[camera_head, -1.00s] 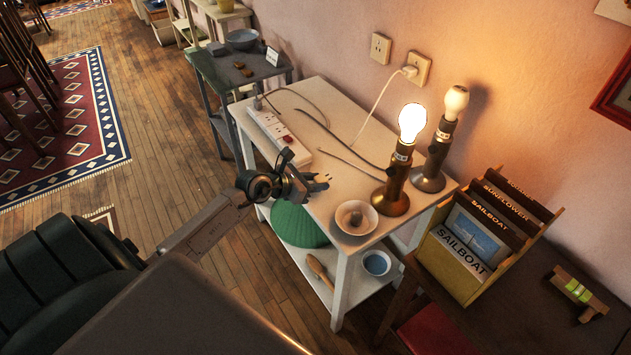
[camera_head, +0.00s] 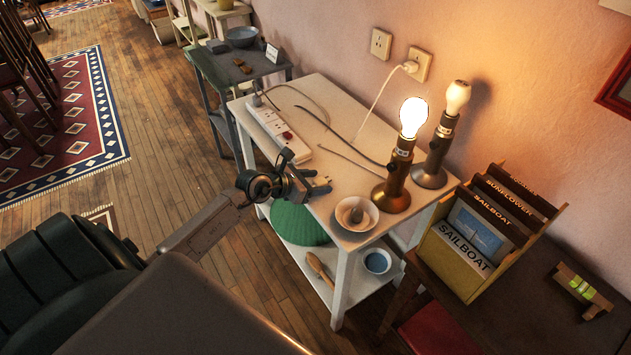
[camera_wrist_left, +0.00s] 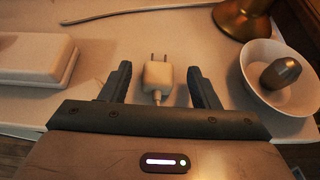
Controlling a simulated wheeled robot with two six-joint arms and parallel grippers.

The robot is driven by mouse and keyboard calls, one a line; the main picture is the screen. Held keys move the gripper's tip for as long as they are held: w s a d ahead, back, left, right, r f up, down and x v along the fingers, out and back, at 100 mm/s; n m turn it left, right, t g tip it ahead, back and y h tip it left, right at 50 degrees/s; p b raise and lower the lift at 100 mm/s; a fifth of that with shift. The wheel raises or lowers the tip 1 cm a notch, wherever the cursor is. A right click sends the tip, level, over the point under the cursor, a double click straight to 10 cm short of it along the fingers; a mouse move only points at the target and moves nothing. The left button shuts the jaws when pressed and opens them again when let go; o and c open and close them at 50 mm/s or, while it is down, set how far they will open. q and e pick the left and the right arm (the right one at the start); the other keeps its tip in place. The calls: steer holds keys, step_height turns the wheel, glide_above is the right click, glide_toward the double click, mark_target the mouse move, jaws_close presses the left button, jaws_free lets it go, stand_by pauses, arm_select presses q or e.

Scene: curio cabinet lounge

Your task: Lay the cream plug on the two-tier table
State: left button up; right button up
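The white two-tier table (camera_head: 318,92) stands against the wall. My left gripper (camera_head: 322,184) is over its top, near the front edge, between the white power strip (camera_head: 272,127) and a small bowl (camera_head: 356,215). In the left wrist view the cream plug (camera_wrist_left: 157,74) sits between the fingertips of my left gripper (camera_wrist_left: 160,84), prongs pointing away. There are gaps on both sides, so the gripper is open around it. Its cord runs back under the gripper. I cannot tell whether the plug touches the tabletop. My right gripper is not in view.
Two lamps stand right of the gripper: a lit one (camera_head: 397,179) and an unlit one (camera_head: 436,156). Loose cords cross the tabletop behind it. A green ribbed object (camera_head: 298,224) and a blue bowl (camera_head: 377,262) are on the lower shelf. A card rack (camera_head: 462,258) stands at right.

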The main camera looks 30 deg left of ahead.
arm_select(q)
steer(key=p+v, duration=0.1)
steer(key=v, duration=0.9)
steer(key=shift+s+r, duration=0.2)
steer(key=shift+s, duration=0.15)
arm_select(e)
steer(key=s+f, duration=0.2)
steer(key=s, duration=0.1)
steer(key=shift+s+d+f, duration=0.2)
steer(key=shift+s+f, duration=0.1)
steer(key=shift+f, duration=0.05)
arm_select(q)
steer(key=shift+a, duration=0.1)
